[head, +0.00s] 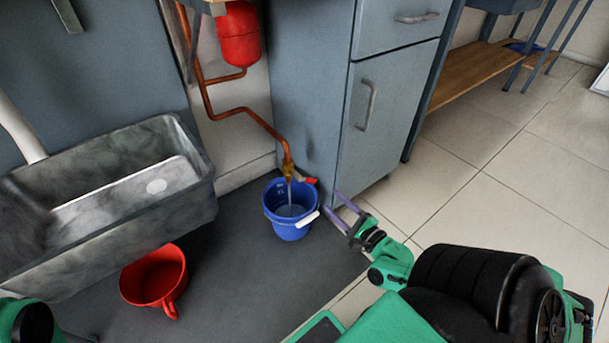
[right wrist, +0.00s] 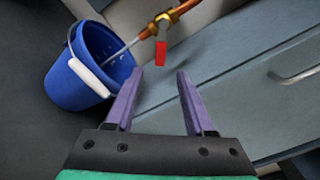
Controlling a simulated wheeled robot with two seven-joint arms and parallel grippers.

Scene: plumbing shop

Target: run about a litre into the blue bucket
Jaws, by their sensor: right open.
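The blue bucket (head: 289,229) stands upright on the dark mat under the brass tap (head: 287,169). A stream of water runs from the tap into it, and some water shows inside. The tap's red lever (head: 304,179) points right, over the bucket's rim. The bucket (right wrist: 72,88) and the red lever (right wrist: 160,53) also show in the right wrist view. My right gripper (head: 332,201) is open and empty, right of the bucket, its purple fingers pointing toward the lever without touching it. My left gripper is out of view; only part of that arm shows at lower left.
A red pot-like container (head: 153,281) with a handle stands on the mat (head: 240,275), left of the bucket. A grey trough sink (head: 110,190) is at left. A grey cabinet (head: 385,125) stands close behind my right gripper.

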